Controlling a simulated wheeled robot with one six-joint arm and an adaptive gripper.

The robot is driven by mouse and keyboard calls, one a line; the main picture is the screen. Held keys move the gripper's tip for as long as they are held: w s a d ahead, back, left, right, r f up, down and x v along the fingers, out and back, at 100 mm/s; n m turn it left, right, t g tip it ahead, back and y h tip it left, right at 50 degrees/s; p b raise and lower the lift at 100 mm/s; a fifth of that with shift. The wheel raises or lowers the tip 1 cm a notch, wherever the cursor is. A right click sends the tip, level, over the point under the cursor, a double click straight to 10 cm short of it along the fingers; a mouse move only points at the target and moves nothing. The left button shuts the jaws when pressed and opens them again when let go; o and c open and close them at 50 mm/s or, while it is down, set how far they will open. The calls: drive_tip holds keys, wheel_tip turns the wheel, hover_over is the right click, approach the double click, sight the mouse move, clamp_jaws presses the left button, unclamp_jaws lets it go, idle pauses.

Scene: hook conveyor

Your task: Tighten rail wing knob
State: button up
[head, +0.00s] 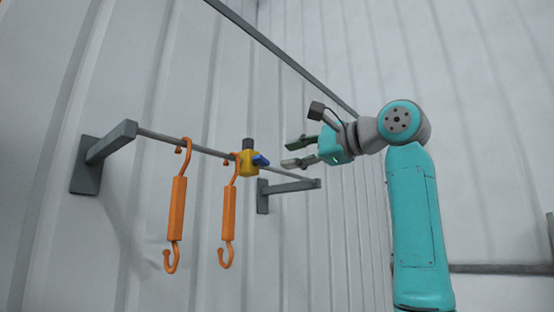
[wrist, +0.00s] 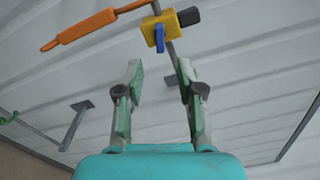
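A yellow clamp block (head: 248,163) sits on the grey rail (head: 205,150), with a dark block on top. The blue wing knob (head: 261,160) sticks out from the yellow block's side facing my gripper.
Two orange hooks, the left one (head: 176,210) and the right one (head: 229,212), hang from the rail left of the yellow block. Wall brackets (head: 110,145) (head: 290,187) hold the rail ends. A grey bar (head: 285,57) runs above. The space between gripper and knob looks clear.

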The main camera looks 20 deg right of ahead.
drive_tip(key=shift+v, duration=1.95)
